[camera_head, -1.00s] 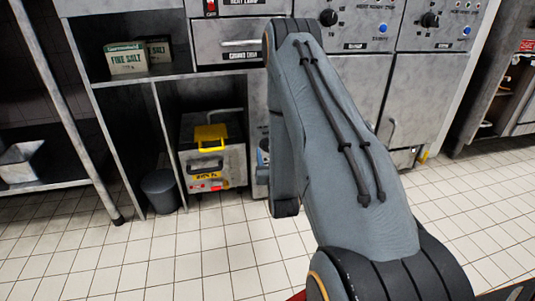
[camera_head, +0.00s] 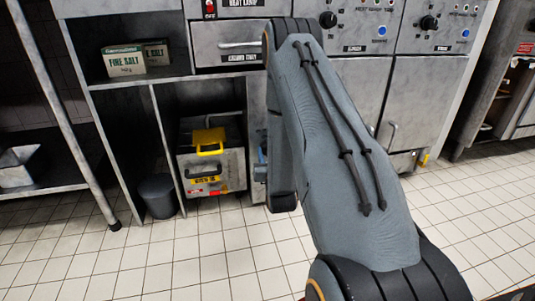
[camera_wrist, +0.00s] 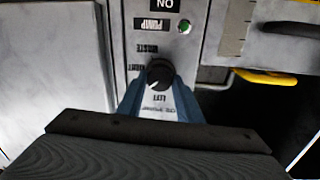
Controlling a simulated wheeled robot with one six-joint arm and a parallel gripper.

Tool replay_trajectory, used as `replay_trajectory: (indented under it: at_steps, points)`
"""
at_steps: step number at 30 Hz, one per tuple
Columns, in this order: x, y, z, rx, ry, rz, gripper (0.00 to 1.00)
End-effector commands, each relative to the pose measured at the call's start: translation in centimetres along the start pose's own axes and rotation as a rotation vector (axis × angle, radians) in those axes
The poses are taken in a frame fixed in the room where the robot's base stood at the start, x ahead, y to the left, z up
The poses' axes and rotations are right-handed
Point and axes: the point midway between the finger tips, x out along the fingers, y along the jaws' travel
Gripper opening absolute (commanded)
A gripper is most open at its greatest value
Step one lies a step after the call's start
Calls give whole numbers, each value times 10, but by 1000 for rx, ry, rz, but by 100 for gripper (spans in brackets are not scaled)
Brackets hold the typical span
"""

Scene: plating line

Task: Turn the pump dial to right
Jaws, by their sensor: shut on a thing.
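The pump dial (camera_wrist: 160,72) is a round black knob with a white pointer mark, on a narrow grey panel in the wrist view. The panel's lettering appears upside down, with a PUMP label (camera_wrist: 153,24) above the dial. The RIGHT label is at the dial's left and the LEFT label below it. The white mark points to the picture's lower left, between those two labels. My gripper (camera_wrist: 159,88) has its two blue fingers on either side of the dial, shut on it. In the head view my arm hides the dial and gripper.
A machine with a yellow handle (camera_head: 208,141) stands in the lower bay, beside a dark bin (camera_head: 158,196). Salt boxes (camera_head: 124,62) sit on the shelf above. Other black knobs (camera_head: 328,19) are on panels at the right. The tiled floor in front is clear.

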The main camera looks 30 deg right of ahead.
Motion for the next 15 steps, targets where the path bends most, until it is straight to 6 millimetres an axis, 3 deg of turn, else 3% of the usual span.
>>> replay_trajectory:
  at_steps: [8,15]
  points:
    - [-1,1,-2,86,-7,2,10]
    - [-2,2,-5,267,-21,3,10]
